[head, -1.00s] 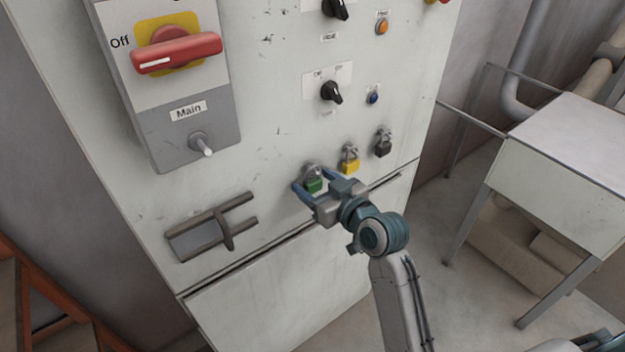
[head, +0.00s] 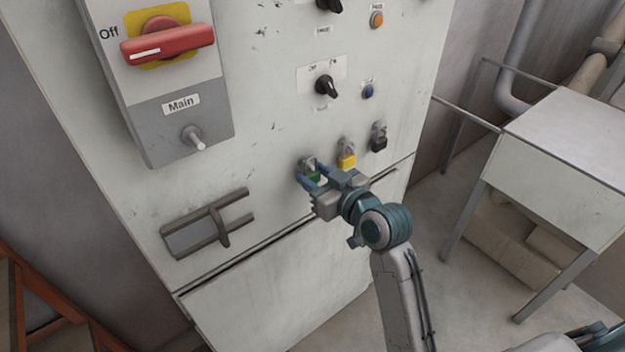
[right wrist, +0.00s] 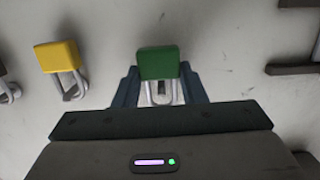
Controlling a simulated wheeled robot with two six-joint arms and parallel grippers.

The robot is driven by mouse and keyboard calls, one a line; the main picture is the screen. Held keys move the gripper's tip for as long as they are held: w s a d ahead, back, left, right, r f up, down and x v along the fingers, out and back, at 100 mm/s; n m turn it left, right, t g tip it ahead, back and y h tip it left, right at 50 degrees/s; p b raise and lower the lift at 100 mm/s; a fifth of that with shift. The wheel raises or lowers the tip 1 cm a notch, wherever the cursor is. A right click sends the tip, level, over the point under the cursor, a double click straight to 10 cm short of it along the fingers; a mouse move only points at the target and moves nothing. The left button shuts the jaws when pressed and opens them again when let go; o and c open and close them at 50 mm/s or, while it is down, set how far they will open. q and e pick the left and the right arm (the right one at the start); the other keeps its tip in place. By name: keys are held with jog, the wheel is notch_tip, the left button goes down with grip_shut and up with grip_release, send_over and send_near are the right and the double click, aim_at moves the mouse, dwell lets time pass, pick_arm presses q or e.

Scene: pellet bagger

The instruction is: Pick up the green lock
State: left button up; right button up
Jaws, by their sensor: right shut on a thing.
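The green lock (head: 313,177) hangs by its shackle on the lower part of the white cabinet front. My right gripper (head: 308,175) is at the lock, with one finger on each side of its green body. In the right wrist view the green lock (right wrist: 158,64) sits between the two blue fingers of my right gripper (right wrist: 159,85), which is shut on it. The lock's shackle shows below the body in that view. In the head view the fingers and palm hide part of the lock. My left gripper is not in view.
A yellow lock (head: 347,160) and a black lock (head: 378,138) hang to the right of the green one. A grey hasp-like bracket (head: 208,224) is at the left. A red main switch (head: 168,42) is above. A metal table (head: 570,140) stands at the right.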

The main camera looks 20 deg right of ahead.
jog(key=f+p+v, duration=0.2)
jog(key=p+v, duration=0.2)
jog(key=v, duration=1.3)
jog(key=shift+s+f, duration=0.2)
jog(key=shift+f, duration=0.2)
